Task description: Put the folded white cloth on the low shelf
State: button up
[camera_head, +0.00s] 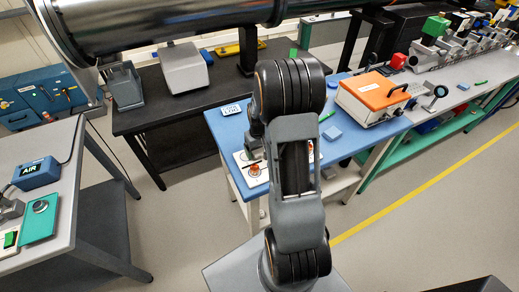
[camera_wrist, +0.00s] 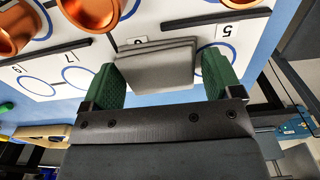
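In the wrist view, a folded pale grey-white cloth (camera_wrist: 155,66) with stacked layers lies on a white board with numbered blue rings (camera_wrist: 125,18). My gripper (camera_wrist: 160,75) has its green-padded fingers on either side of the cloth. The left finger looks close to or against the cloth's edge; a narrow gap shows at the right finger. In the head view my arm hides the gripper and the cloth. A pale low shelf (camera_head: 343,182) shows under the blue table (camera_head: 225,128); a green low shelf (camera_head: 378,168) is under the bench to its right. I cannot tell which is meant.
Copper cups (camera_wrist: 90,12) stand on the board close to the cloth, with dark bars between the rings. An orange-lidded box (camera_head: 372,98) and a blue block (camera_head: 332,134) are on the blue table. Open floor (camera_head: 430,215) lies at the right.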

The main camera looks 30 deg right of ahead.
jog(key=shift+o, duration=1.2)
